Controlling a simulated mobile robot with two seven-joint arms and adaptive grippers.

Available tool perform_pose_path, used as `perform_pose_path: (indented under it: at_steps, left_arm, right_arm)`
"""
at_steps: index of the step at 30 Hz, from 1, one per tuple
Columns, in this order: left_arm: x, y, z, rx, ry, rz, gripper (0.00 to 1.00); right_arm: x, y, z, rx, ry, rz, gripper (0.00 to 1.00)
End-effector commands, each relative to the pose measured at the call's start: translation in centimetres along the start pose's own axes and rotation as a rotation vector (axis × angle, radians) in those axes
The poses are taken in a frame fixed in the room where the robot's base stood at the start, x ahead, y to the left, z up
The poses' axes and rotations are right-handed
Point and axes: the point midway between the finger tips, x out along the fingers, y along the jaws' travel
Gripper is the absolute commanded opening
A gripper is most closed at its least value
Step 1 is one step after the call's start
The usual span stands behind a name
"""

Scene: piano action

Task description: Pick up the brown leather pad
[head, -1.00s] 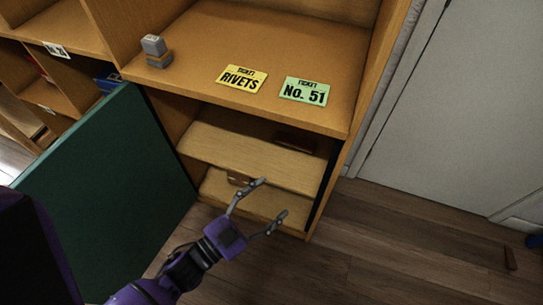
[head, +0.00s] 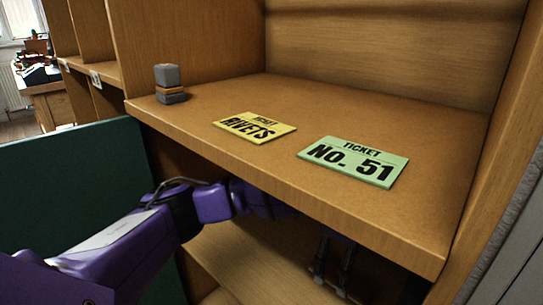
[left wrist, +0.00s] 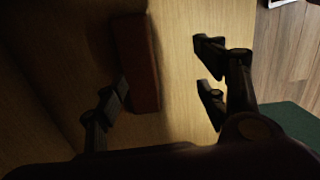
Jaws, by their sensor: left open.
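The brown leather pad, a dark reddish-brown slab (left wrist: 140,60), lies on a pale wooden shelf board (left wrist: 180,30) in the left wrist view. It sits in shadow, left of centre. My left gripper (left wrist: 164,84) is open over the board. Its left finger overlaps the pad's left edge in the picture, and its right finger is over bare wood to the right of the pad. I cannot tell any contact. In the head view the left gripper (head: 332,262) reaches under the cabinet top, and the pad is hidden. My right gripper is not in view.
The cabinet top (head: 420,120) overhangs my left arm. On it lie a yellow RIVETS ticket (head: 255,127), a green No. 51 ticket (head: 355,161) and a small grey block stack (head: 170,84). A green door panel (head: 60,180) stands open at left. The lower board (head: 240,260) is partly bare.

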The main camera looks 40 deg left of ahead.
Motion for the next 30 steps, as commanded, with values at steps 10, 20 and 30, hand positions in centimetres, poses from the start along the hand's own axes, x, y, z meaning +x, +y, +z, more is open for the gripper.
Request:
perform_pose_path:
  at_steps: [10, 20, 30]
  left_arm:
    - [0.3, 2.9, -2.0, 0.075, 0.087, 0.079, 0.66]
    - [4.4, 3.2, -2.3, 0.074, 0.083, 0.076, 0.66]
    - [5.6, 3.3, -2.4, 0.073, 0.084, 0.081, 0.66]
  right_arm:
    - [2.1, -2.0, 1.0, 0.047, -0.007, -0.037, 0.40]
    - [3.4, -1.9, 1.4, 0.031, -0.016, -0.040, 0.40]
    - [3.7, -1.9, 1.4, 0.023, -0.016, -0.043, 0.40]
